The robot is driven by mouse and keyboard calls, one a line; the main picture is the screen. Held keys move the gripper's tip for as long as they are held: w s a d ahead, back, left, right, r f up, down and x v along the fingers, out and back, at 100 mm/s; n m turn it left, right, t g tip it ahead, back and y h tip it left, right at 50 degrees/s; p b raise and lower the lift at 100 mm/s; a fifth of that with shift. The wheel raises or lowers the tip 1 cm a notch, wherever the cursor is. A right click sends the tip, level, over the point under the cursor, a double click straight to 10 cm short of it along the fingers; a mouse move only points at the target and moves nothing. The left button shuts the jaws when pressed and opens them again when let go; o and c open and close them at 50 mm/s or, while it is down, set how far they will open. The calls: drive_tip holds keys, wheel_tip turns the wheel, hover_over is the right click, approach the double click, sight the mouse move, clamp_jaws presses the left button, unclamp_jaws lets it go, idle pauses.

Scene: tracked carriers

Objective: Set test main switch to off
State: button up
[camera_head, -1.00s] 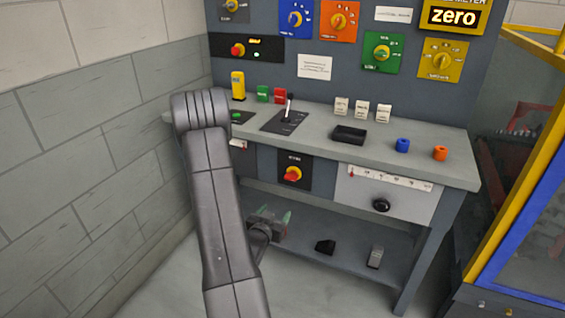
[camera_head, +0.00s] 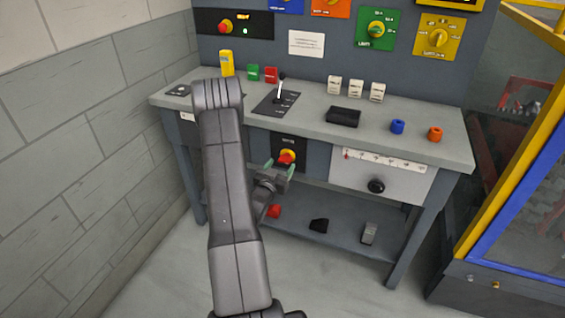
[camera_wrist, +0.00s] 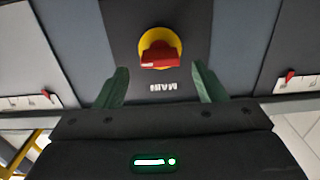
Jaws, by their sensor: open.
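The main switch is a red rotary handle on a yellow round base (camera_head: 287,157), on a dark plate under the bench top. In the wrist view the red handle (camera_wrist: 159,58) lies about crosswise in the picture, with the lettering "MAIN" upside down below it. My gripper (camera_head: 279,167) is in front of the switch. Its two greenish fingers are open and apart, and in the wrist view the fingertips (camera_wrist: 160,80) stand to either side of the plate below the handle. Nothing is between the fingers. Whether they touch the plate, I cannot tell.
The bench top (camera_head: 380,130) overhangs the switch. A drawer with a black knob (camera_head: 376,186) is to its right. A red piece (camera_head: 274,211), a black block (camera_head: 319,226) and a grey pedal (camera_head: 369,233) are on the lower shelf. A wall is at the left.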

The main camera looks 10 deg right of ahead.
sight(285, 160)
drive_tip(key=shift+x, duration=1.35)
drive_tip(key=c, duration=1)
